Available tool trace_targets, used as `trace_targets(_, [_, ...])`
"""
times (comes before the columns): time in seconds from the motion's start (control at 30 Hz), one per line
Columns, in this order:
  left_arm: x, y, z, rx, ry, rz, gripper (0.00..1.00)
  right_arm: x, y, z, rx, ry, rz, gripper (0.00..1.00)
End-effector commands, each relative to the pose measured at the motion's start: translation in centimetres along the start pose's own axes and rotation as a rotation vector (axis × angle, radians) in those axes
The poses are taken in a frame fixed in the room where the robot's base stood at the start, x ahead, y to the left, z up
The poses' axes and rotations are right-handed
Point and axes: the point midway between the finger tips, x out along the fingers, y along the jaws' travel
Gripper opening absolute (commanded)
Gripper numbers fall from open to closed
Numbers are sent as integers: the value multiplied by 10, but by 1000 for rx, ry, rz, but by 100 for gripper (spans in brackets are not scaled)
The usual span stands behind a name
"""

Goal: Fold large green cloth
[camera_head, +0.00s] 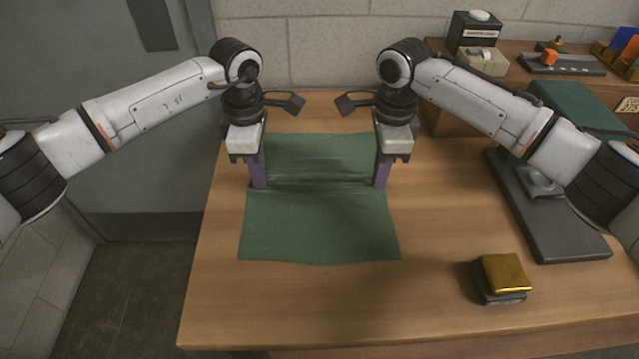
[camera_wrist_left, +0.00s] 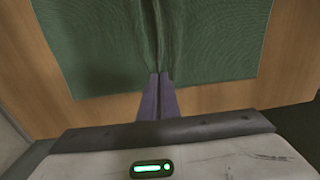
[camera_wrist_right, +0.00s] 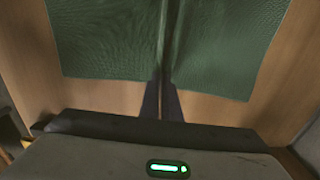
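The large green cloth (camera_head: 318,222) lies spread on the wooden table, with a wrinkled crease running across its middle. My left gripper (camera_head: 259,186) is at the left end of that crease. In the left wrist view its purple fingers (camera_wrist_left: 157,78) are together with a pinched ridge of the cloth (camera_wrist_left: 100,45) at their tips. My right gripper (camera_head: 380,186) is at the right end of the crease. In the right wrist view its fingers (camera_wrist_right: 164,76) are close together on a ridge of the cloth (camera_wrist_right: 105,40). The part of the cloth behind the crease lies flat between the arms.
A black block with a gold top (camera_head: 505,273) sits at the front right of the table (camera_head: 300,310). A dark flat plate (camera_head: 545,210) and a folded green item (camera_head: 580,105) lie at the right. Boxes (camera_head: 475,30) stand behind.

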Motion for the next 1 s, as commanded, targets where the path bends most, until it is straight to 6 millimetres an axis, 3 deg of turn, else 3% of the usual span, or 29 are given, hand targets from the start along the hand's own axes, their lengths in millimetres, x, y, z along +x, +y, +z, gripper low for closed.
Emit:
trace_targets(0.43, [-3, 0, -1, -1, 2, -2, 0, -2, 1, -1, 1, 3, 5, 0])
trace_targets(1.0, [-45, 0, -1, -1, 1, -1, 0, -45, 0, -1, 1, 2, 2, 0])
